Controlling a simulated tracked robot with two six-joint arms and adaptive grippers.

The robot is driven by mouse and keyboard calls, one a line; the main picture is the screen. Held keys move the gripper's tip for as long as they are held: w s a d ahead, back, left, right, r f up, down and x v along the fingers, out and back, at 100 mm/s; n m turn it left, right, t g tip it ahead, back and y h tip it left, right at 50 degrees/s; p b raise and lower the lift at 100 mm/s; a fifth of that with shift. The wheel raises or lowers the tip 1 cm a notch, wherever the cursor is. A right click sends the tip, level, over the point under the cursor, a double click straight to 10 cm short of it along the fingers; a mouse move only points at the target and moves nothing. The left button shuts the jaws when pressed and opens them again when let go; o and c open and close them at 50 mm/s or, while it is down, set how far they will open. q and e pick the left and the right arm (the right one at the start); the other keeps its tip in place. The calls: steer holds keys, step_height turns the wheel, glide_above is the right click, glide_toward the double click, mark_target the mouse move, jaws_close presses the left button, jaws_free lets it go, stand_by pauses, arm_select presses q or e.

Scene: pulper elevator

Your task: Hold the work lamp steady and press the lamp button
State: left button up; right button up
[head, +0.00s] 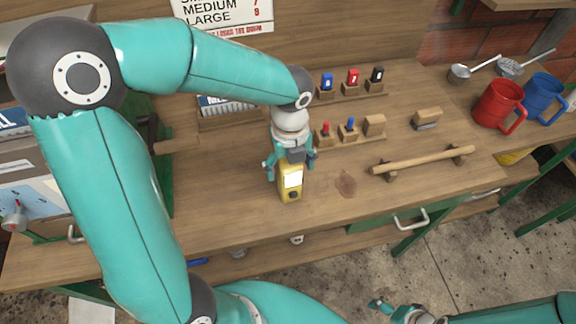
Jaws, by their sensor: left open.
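The yellow work lamp (284,190) stands upright on the wooden bench. A bright white panel (292,179) and a dark round spot below it, perhaps the button (293,195), show on its near face. My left gripper (290,163) reaches down from above, with its open fingers on either side of the lamp's top. I cannot tell whether they touch the lamp. My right gripper (382,307) is low at the bottom edge, in front of the bench and away from the lamp. Its jaw opening is unclear.
Wooden racks with small coloured pieces (353,78) stand behind and right of the lamp. A wooden bar (423,160) lies on supports at the right. A red mug (498,104) and a blue mug (543,97) stand far right. Bench room left of the lamp is bare.

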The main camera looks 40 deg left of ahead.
arm_select(q)
steer(key=shift+f, duration=0.5)
steer(key=c, duration=1.4)
arm_select(e)
jaws_close()
stand_by(1.4)
